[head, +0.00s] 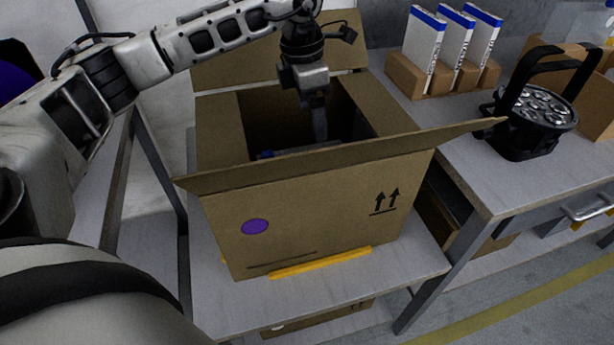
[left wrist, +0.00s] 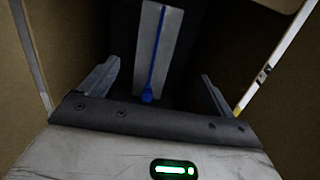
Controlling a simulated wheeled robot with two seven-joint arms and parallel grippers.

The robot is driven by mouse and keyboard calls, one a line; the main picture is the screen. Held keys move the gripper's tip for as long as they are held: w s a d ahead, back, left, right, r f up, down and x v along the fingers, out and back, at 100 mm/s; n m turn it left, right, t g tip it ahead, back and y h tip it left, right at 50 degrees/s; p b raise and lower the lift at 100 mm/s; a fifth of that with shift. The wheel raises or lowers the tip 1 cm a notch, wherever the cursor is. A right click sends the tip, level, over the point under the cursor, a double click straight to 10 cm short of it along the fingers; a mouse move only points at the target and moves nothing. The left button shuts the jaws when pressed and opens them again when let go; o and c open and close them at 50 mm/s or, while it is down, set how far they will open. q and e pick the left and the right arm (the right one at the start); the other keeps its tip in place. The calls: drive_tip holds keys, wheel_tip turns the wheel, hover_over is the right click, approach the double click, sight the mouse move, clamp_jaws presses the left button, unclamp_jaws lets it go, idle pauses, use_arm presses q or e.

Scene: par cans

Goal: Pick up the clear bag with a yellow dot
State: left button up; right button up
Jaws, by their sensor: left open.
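No bag with a yellow dot can be made out in either view. My left gripper (head: 319,125) reaches down into an open cardboard box (head: 330,215) with a purple dot on its front. In the left wrist view my left gripper (left wrist: 160,72) is open, its two fingers apart. Beyond and between the fingers is a pale grey flat thing with a blue strip (left wrist: 158,45) and a blue end. I cannot tell what it is. Much of the box's inside is dark or hidden by its front flap. My right gripper is not in view.
A black par can light (head: 535,110) stands on the right table, near several white-and-blue packs (head: 425,45) in a cardboard holder. A partly cropped clear, bluish item (head: 594,20) shows at the top right. The box's flaps stick out around its opening.

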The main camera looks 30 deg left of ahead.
use_arm(q)
drive_tip(key=shift+g+y, duration=0.4)
drive_tip(key=shift+y, duration=0.2)
drive_tip(key=f, duration=0.3)
drive_tip(key=a+f, duration=0.1)
drive_tip(key=f, duration=0.3)
drive_tip(key=s+f, duration=0.1)
drive_tip(key=f, duration=0.3)
drive_tip(key=shift+a, duration=0.35)
drive_tip(key=f, duration=0.5)
drive_tip(key=shift+w+d+f, duration=0.15)
drive_tip(key=shift+d+f, duration=0.15)
drive_tip(key=shift+f, duration=0.1)
drive_tip(key=c, duration=1)
